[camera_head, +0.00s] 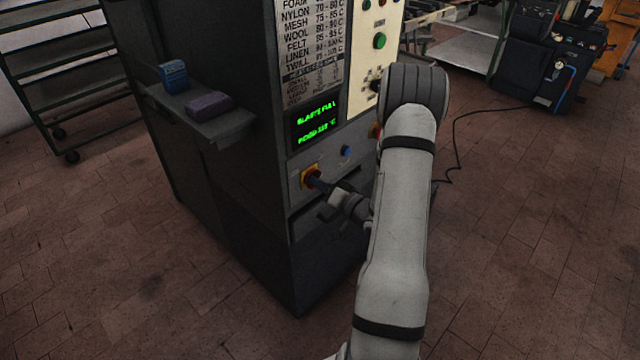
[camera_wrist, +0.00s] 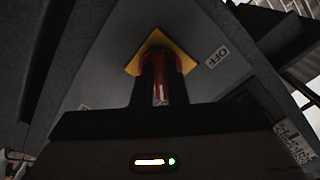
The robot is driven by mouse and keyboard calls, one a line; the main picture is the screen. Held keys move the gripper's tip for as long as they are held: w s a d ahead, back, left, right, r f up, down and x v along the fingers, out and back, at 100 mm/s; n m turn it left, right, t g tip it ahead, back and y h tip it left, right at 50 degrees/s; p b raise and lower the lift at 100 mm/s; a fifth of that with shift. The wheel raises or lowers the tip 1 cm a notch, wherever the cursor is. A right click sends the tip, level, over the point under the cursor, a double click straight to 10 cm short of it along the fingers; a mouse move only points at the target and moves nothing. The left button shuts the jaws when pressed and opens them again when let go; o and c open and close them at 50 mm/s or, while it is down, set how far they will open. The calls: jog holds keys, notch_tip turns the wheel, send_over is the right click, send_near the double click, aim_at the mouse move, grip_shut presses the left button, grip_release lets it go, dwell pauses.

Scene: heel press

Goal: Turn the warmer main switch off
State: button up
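The warmer main switch is a red rotary knob on a yellow plate (camera_head: 311,177), low on the front of the dark cabinet. In the wrist view the yellow plate (camera_wrist: 155,40) looks tilted, and the red knob (camera_wrist: 161,82) stands between my two dark fingers. My gripper (camera_head: 324,187) reaches the switch from the front right; in the wrist view my gripper (camera_wrist: 162,78) has a finger close against each side of the knob and looks shut on it. An "OFF" label (camera_wrist: 217,57) is right of the plate. Another label (camera_wrist: 83,107) at lower left is unreadable. The fingers partly hide the knob.
A green-lit display (camera_head: 317,124) and a blue button (camera_head: 346,151) are above the switch. A green button (camera_head: 380,41) sits higher on a pale panel. A side shelf (camera_head: 226,127) holds a blue block (camera_head: 173,76) and a purple block (camera_head: 209,105). The brick floor at right is mostly clear.

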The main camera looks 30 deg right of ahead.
grip_shut()
jog(key=shift+f+n+b, duration=0.1)
jog(key=shift+n+b, duration=0.2)
jog(key=shift+b, duration=0.15)
jog(key=shift+d+n+b, duration=0.1)
jog(key=shift+n+b, duration=3.9)
jog(key=shift+b, duration=0.75)
jog(key=o, duration=0.5)
grip_release()
